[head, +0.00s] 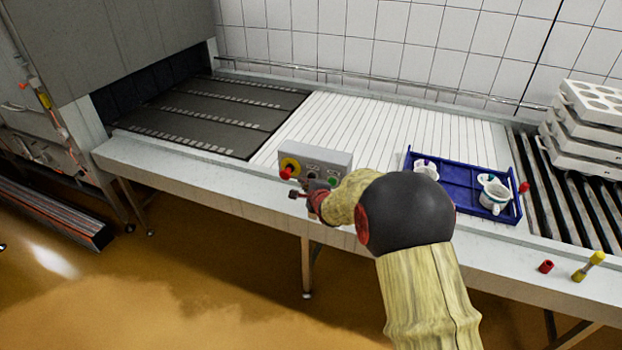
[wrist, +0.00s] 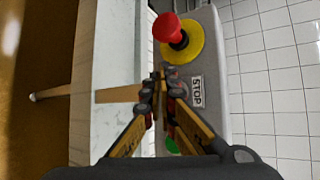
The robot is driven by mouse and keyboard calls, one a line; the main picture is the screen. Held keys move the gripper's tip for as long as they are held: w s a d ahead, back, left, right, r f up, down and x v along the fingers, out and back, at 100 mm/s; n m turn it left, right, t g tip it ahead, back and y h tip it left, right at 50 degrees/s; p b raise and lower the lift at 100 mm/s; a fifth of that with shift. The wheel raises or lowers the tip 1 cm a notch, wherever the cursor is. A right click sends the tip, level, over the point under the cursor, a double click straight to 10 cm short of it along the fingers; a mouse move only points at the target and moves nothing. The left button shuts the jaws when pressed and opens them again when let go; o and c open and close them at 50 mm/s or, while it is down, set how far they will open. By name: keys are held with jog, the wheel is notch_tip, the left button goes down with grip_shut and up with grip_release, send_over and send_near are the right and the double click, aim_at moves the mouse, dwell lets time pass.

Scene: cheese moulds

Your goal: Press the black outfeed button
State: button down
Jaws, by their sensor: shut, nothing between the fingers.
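The grey control box (head: 338,160) stands on the near edge of the conveyor frame in the head view. It carries a red mushroom button (wrist: 168,27) on a yellow disc (wrist: 190,52), a STOP label (wrist: 197,91) and a green button (wrist: 172,146). The black button (head: 311,176) shows small and dark between the red and green ones in the head view; in the wrist view my fingers hide it. My gripper (wrist: 161,75) is shut and empty, in front of the box face beside the STOP label. I cannot tell whether the fingertips touch the button.
A blue tray (head: 450,188) with white moulds sits on the conveyor to the right. White mould blocks (head: 575,130) are stacked on the rollers at far right. A small red cylinder (head: 546,266) and a yellow piece (head: 588,266) lie on the right front ledge.

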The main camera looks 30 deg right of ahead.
jog(key=shift+w+d, duration=0.25)
jog(key=shift+d, duration=0.05)
jog(key=shift+w+d+p, duration=0.3)
jog(key=shift+d+p, duration=0.1)
jog(key=shift+p, duration=0.1)
dwell(0.8)
jog(key=shift+s+a, duration=0.1)
jog(key=shift+a, duration=0.05)
jog(key=shift+s+a, duration=0.5)
jog(key=shift+a, duration=0.1)
dwell(0.3)
jog(key=shift+s+a, duration=0.8)
jog(key=shift+a, duration=0.2)
jog(key=shift+s+a, duration=0.75)
jog(key=shift+a, duration=0.25)
